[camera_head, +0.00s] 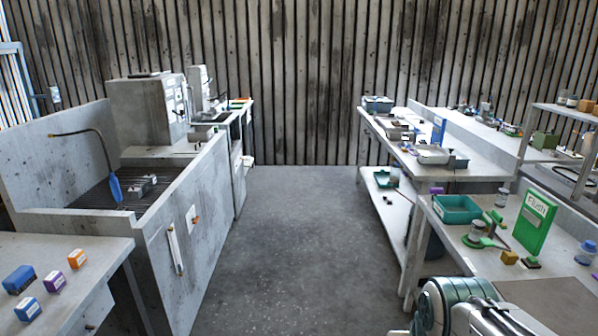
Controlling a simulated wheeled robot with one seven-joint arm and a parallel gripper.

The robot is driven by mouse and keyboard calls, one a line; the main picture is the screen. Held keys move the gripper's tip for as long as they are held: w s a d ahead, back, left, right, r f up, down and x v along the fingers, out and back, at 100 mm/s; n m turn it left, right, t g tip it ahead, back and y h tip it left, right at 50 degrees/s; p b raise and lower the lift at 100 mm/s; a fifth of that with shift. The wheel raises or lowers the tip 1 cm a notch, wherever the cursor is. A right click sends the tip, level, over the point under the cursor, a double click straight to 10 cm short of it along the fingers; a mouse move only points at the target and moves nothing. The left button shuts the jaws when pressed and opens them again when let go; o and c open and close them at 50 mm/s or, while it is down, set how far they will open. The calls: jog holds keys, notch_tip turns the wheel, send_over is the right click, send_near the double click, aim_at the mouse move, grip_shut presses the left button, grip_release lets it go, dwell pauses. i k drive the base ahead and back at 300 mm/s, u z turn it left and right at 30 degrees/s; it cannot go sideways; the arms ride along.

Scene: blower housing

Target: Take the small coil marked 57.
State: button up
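No marking 57 can be read in this view, so I cannot tell which thing is the small coil. Part of my arm shows at the bottom right, in front of the right bench. My gripper's fingertips are not visible.
A grey basin bench (200,210) with a hose stands at left. The right bench (440,212) holds a teal tray (456,209), a green sign reading "Flush" (535,222) and small items. The floor (295,240) between the benches is clear to the back wall.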

aim_at(212, 113)
jog(key=u, duration=0.1)
jog(key=i, duration=1.5)
jog(key=u, duration=0.35)
jog(key=i, duration=1.55)
jog(key=u, duration=0.45)
jog(key=i, duration=1.9)
jog(key=z, duration=0.65)
jog(key=i, duration=3.75)
